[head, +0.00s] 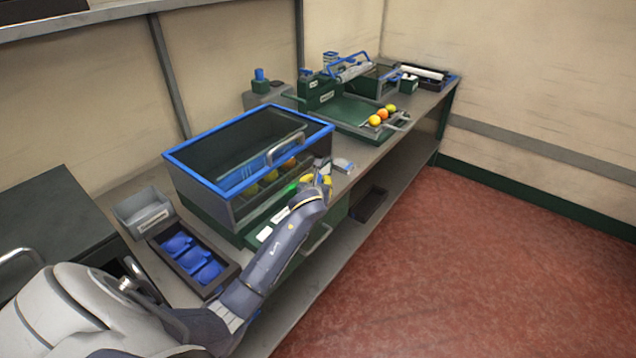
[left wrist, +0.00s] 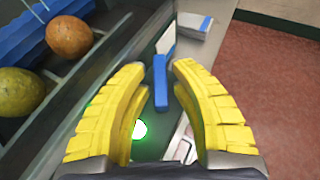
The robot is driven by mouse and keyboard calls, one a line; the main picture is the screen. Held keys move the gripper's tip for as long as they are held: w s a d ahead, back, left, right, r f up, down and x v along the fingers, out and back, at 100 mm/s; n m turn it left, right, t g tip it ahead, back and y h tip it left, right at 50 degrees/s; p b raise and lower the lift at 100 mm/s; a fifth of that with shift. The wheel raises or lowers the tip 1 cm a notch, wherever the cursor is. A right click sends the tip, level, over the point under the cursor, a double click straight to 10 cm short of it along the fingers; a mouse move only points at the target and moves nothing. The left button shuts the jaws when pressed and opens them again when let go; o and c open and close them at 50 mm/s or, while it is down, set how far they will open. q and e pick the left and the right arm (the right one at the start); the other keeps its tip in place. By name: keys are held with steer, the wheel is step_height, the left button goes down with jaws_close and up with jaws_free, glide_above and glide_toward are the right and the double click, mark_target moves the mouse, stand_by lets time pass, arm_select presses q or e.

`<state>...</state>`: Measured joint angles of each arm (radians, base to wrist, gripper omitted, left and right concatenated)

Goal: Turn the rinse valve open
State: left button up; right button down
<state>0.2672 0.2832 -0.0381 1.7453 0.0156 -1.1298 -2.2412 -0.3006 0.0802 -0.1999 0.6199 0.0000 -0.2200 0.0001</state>
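A short blue bar, which looks like the rinse valve's handle (left wrist: 160,83), stands out from the front of the washing station in the left wrist view. My left gripper (left wrist: 161,68) is open, its yellow fingers on either side of the bar with a gap showing at each side. A lit green lamp (left wrist: 139,129) glows beside the left finger. My right gripper is not in view.
A dark tray with blue cups (head: 222,288) and a grey bin (head: 143,212) stand left of the tank. Fruit (head: 383,114) lies on a green station farther back. The red floor at right is clear.

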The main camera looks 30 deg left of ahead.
arm_select(q)
steer(key=shift+c, duration=0.2)
jaws_close()
steer(key=shift+n+y, duration=0.3)
steer(key=shift+w+d+n+g+y, duration=0.1)
steer(key=shift+d+n+g+y, duration=0.1)
steer(key=shift+n+g+y, duration=0.7)
steer(key=n+g+y, duration=0.3)
steer(key=n, duration=0.1)
steer(key=shift+w+d, duration=0.1)
steer(key=shift+w, duration=0.05)
steer(key=n+g+y, duration=0.1)
steer(key=n+g, duration=0.2)
steer(key=shift+w+y, duration=0.1)
steer(key=shift+y, duration=0.3)
steer(key=shift+n+g+y, duration=0.3)
steer(key=shift+n+g, duration=0.8)
steer(key=shift+g, duration=0.3)
steer(key=shift+n, duration=0.3)
